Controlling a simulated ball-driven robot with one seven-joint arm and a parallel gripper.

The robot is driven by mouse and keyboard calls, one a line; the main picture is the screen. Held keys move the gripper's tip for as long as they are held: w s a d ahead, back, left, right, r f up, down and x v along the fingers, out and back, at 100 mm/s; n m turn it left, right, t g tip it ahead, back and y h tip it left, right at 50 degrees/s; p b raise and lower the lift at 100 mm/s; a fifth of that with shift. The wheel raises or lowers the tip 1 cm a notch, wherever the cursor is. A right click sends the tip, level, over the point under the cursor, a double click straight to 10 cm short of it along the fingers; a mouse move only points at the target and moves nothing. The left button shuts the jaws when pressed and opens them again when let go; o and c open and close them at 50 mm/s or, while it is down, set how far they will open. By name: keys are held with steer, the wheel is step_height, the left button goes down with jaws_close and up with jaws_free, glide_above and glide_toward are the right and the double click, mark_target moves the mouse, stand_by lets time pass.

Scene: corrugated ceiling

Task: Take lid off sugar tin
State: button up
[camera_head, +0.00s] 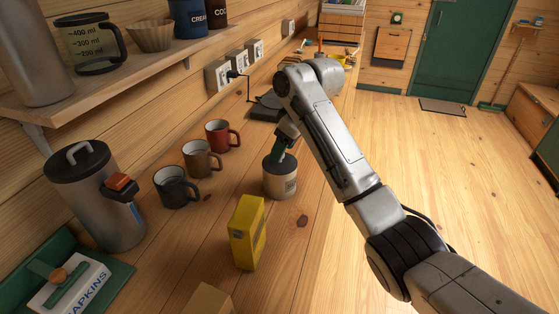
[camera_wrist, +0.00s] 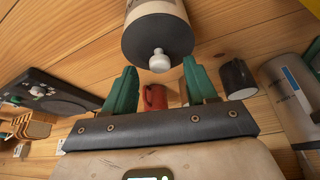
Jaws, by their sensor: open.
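The sugar tin (camera_head: 280,182) stands upright on the wooden counter. It has a cream body with dark lettering and a dark lid (camera_head: 270,164). In the wrist view the tin (camera_wrist: 148,8) is at the top, with its dark lid (camera_wrist: 140,42) and a pale round knob (camera_wrist: 159,60) facing me. My gripper (camera_head: 280,151) is just above the lid, its green fingers pointing down. In the wrist view my gripper (camera_wrist: 159,64) is open, and the knob appears between the fingertips. I see no finger touching it. In the head view the knob is hidden by the gripper.
Red (camera_head: 218,135), brown (camera_head: 202,158) and dark (camera_head: 177,187) mugs stand left of the tin. A yellow box (camera_head: 246,232) stands in front of it. A steel canister (camera_head: 100,200) is further left. A black appliance (camera_head: 265,108) lies behind the tin. A shelf (camera_head: 130,75) overhangs the left side.

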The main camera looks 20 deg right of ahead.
steer(key=shift+x, duration=0.9)
jaws_close()
